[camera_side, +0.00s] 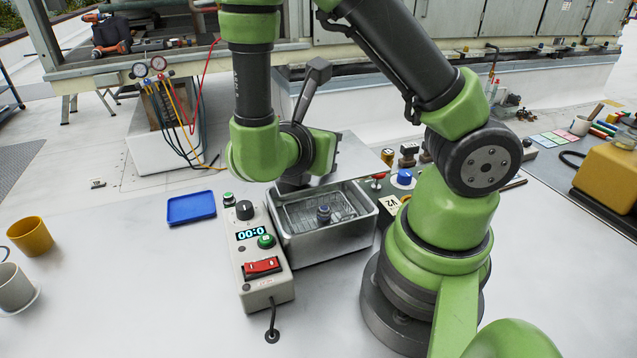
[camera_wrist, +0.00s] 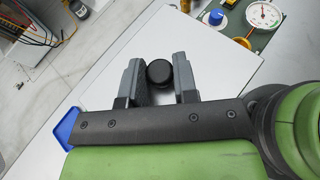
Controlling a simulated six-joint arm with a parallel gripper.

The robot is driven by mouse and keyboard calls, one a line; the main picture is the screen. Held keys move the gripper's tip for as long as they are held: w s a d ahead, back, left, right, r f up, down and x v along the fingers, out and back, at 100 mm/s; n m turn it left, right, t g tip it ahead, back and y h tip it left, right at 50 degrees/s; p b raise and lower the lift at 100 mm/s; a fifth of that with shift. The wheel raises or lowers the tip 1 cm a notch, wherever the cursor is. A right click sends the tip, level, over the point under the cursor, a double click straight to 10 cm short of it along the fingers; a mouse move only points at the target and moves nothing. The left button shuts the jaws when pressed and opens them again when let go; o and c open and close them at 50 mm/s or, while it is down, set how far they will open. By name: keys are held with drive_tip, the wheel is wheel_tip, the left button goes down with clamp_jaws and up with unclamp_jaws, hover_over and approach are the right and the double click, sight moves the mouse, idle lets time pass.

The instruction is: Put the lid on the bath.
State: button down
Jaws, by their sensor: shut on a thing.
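The bath (camera_side: 335,245) is an open metal tank in the middle of the side view. A wire rack and a small dark-and-blue piece (camera_side: 323,214) show inside it. The lid (camera_side: 357,158) is a flat pale metal plate at the bath's far side, partly hidden by my arm; it fills much of the wrist view (camera_wrist: 210,47). My gripper (camera_wrist: 160,76) is shut on the lid's round black knob (camera_wrist: 159,71), with one finger on each side. The fingertips are hard to make out in the side view. I cannot tell how high the lid is above the bath's rim.
A control box (camera_side: 262,262) with a display stands left of the bath. A blue tray (camera_side: 191,208) lies further left, near a yellow cup (camera_side: 30,236). A blue knob (camera_side: 404,177) and other fittings stand right of the bath.

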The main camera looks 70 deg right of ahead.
wheel_tip(320, 180, down, 6)
drive_tip(key=shift+f, duration=0.15)
idle(0.3)
drive_tip(key=shift+f, duration=0.6)
drive_tip(key=c, duration=0.9)
unclamp_jaws()
